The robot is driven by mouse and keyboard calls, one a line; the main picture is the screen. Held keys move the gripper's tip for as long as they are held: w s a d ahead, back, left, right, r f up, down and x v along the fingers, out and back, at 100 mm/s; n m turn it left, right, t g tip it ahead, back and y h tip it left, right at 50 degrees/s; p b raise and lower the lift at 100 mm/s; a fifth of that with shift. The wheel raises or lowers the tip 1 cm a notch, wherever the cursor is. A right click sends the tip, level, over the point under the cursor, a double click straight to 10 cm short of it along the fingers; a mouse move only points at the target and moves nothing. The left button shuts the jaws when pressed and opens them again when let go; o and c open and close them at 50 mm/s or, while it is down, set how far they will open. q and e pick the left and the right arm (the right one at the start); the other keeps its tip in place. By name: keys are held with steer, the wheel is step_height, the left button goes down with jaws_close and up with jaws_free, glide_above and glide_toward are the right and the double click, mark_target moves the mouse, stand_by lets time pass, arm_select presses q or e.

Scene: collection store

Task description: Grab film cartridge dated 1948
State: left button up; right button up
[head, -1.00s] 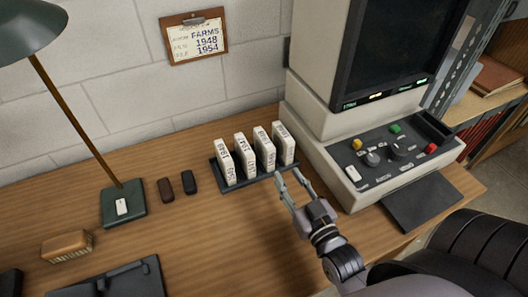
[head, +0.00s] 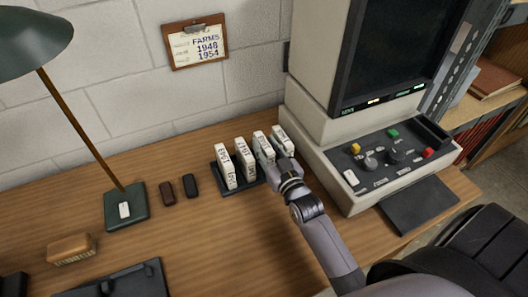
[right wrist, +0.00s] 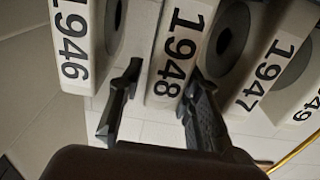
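Film cartridges with black year labels stand in a dark rack (head: 240,188) on the desk. The cartridge labelled 1948 (right wrist: 177,45) is in the middle of the right wrist view. It is the third from the left in the head view (head: 262,146), partly hidden. My right gripper (right wrist: 162,74) is open, with one finger on each side of the 1948 cartridge. In the head view, the right gripper (head: 280,166) is at the front of the rack's right part and its fingertips are hidden. My left gripper is not in view.
Cartridge 1946 (right wrist: 74,40) and cartridge 1947 (right wrist: 264,75) flank the 1948 one closely. A microfilm reader (head: 345,175) stands right of the rack. A clipboard (head: 195,42) on the wall reads FARMS, 1948, 1954. A lamp (head: 125,210) stands at left.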

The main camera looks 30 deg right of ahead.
steer(key=shift+w, duration=0.8)
steer(key=shift+c, duration=0.2)
jaws_close()
